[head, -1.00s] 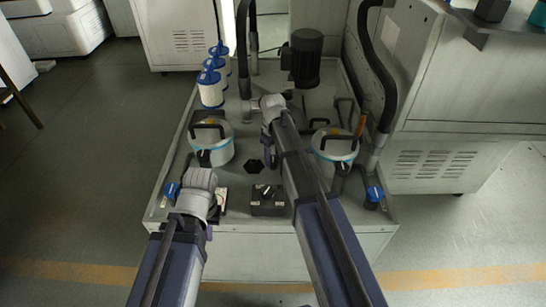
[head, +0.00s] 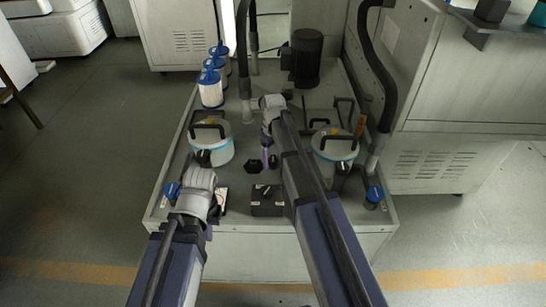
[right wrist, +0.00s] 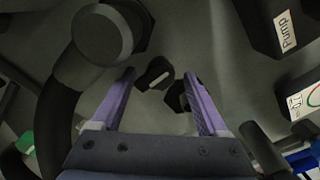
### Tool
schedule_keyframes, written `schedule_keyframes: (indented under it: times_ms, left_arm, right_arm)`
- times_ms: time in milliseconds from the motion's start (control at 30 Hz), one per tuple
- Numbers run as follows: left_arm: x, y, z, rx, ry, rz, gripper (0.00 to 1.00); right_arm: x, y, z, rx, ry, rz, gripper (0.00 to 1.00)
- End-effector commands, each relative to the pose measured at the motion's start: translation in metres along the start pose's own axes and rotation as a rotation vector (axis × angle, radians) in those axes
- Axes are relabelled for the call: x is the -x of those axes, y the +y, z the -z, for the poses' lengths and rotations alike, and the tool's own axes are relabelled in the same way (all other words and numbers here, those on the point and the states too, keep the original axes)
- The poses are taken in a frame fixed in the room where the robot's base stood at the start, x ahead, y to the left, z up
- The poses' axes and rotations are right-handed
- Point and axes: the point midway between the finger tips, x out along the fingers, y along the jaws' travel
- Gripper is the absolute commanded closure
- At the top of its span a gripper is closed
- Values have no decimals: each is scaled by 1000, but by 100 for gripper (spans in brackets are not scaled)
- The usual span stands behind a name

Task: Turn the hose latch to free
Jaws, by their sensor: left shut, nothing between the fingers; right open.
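A small dark knob (right wrist: 154,74), which looks like the hose latch, lies between the fingertips of my right gripper (right wrist: 159,76) in the right wrist view. The fingers are open on either side of it; I cannot tell whether they touch it. In the head view the right gripper's purple fingers (head: 265,156) hang beside a black hexagonal piece (head: 255,166). A thick black hose with a round grey end (right wrist: 102,36) is left of the knob in the wrist view. My left gripper (head: 209,231) is shut, mostly hidden behind its wrist, near the front left of the skid.
A black switch box (head: 268,207) stands at the skid's front; a "Pump" label (right wrist: 286,31) shows in the wrist view. Two lidded canisters (head: 212,152) (head: 333,150) flank the right arm. Blue-capped filters (head: 210,93) and a dark motor (head: 303,58) stand behind.

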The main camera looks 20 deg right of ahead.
Motion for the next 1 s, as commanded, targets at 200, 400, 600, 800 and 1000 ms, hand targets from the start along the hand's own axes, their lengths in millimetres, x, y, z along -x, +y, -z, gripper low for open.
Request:
schedule_keyframes:
  times_ms: [200,400,600,800,1000]
  left_arm:
    - [12,-1,-1,0,0,0,100]
    - [36,-3,-2,0,0,0,100]
    - [63,-6,-4,0,0,0,100]
    - [78,-7,-5,0,0,0,100]
    - [77,-7,-4,0,0,0,100]
  right_arm:
    - [12,0,0,0,0,0,23]
    - [36,0,0,0,0,0,23]
    - [64,0,0,0,0,0,23]
    - [78,0,0,0,0,0,23]
    - [78,0,0,0,0,0,23]
